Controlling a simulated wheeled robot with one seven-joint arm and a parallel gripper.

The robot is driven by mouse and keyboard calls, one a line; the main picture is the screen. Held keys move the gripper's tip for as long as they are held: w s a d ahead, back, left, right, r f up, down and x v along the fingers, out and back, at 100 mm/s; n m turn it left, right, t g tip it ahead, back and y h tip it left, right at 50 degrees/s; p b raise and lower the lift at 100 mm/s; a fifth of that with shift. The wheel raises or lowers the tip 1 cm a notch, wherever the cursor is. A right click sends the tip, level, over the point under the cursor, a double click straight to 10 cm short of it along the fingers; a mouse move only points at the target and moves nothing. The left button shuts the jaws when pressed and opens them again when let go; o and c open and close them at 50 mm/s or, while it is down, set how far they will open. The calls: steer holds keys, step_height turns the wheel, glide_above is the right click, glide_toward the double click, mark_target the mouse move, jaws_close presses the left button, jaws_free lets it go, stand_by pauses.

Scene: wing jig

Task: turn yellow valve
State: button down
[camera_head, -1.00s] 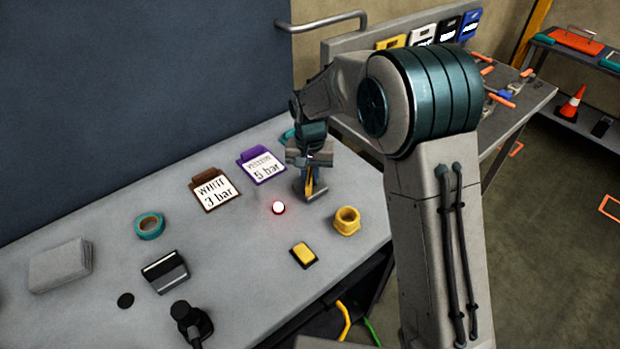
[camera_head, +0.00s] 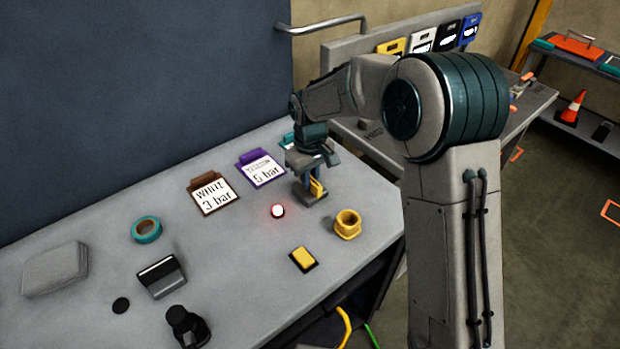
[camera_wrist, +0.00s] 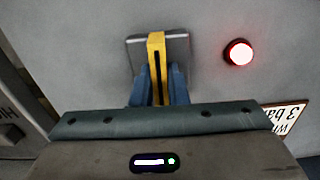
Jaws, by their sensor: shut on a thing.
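The yellow valve handle (camera_wrist: 156,55) is an upright yellow bar with a dark slot, over a grey square base (camera_wrist: 180,46) on the bench. My gripper (camera_wrist: 159,86) is shut on this handle, with one blue finger on each side. In the head view the handle (camera_head: 317,187) shows below my gripper (camera_head: 309,182), near the bench's right end. The fingers hide part of the handle.
A lit red lamp (camera_head: 278,211) stands close to the valve. A yellow ring-shaped part (camera_head: 347,223) and a yellow rocker switch (camera_head: 303,259) sit nearer the front edge.

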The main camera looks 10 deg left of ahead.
steer(key=shift+r, duration=0.1)
stand_by(0.3)
steer(key=c, duration=1.4)
jaws_free()
steer(key=shift+c, duration=0.2)
step_height(320, 180, up, 14)
steer(key=shift+b, duration=0.45)
steer(key=shift+f, duration=0.2)
